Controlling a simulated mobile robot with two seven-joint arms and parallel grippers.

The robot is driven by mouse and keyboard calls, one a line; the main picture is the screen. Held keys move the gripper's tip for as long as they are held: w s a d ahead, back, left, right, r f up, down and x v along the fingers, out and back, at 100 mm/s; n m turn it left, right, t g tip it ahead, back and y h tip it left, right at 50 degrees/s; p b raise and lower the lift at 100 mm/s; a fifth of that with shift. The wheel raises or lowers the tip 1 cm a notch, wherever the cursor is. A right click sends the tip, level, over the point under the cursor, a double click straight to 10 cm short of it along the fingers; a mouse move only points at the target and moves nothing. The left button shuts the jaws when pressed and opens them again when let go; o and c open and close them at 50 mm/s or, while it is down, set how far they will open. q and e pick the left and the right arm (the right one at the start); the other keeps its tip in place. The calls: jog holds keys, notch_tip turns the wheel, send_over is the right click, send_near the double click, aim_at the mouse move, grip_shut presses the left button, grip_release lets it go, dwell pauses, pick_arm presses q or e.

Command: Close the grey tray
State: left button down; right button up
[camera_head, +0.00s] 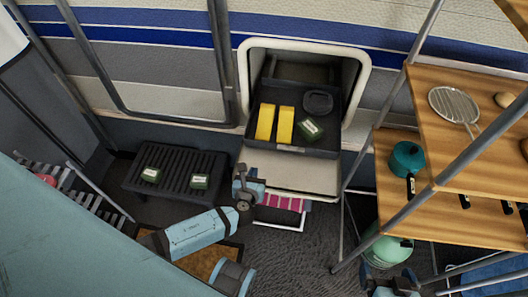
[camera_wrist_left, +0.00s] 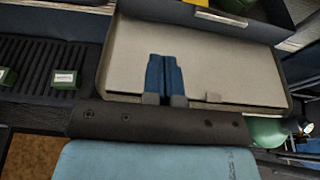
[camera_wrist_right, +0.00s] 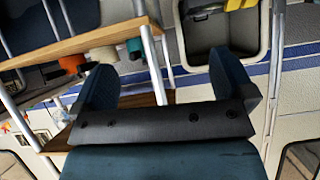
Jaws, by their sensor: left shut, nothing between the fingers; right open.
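The dark grey tray (camera_head: 307,150) sticks out of a square hatch in the caravan wall. My left gripper (camera_head: 241,174) is shut and empty, just left of the panel in the head view. In the left wrist view its blue fingers (camera_wrist_left: 163,62) are together over the panel. My right gripper (camera_wrist_right: 168,85) is open and empty, low at the right in the head view (camera_head: 398,284).
A black slatted table (camera_head: 176,174) with two green boxes stands at the left. A wooden shelf with metal poles (camera_head: 395,165), a teal pot (camera_head: 407,158) and a green gas bottle (camera_head: 388,248) stand at the right.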

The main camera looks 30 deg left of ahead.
aim_at(262, 142)
pick_arm(q)
jog(key=x, duration=0.4)
jog(key=b+x, duration=0.1)
jog(key=x, duration=0.3)
jog(key=b+x, duration=0.1)
jog(key=x, duration=0.3)
jog(key=shift+w+a+r, duration=0.15)
jog(key=shift+r, duration=0.15)
jog(key=shift+w+a, duration=0.2)
jog(key=shift+w, duration=0.4)
pick_arm(e)
jog(key=shift+w+a+f, duration=0.1)
jog(key=shift+a+f, duration=0.05)
jog(key=shift+f, duration=0.2)
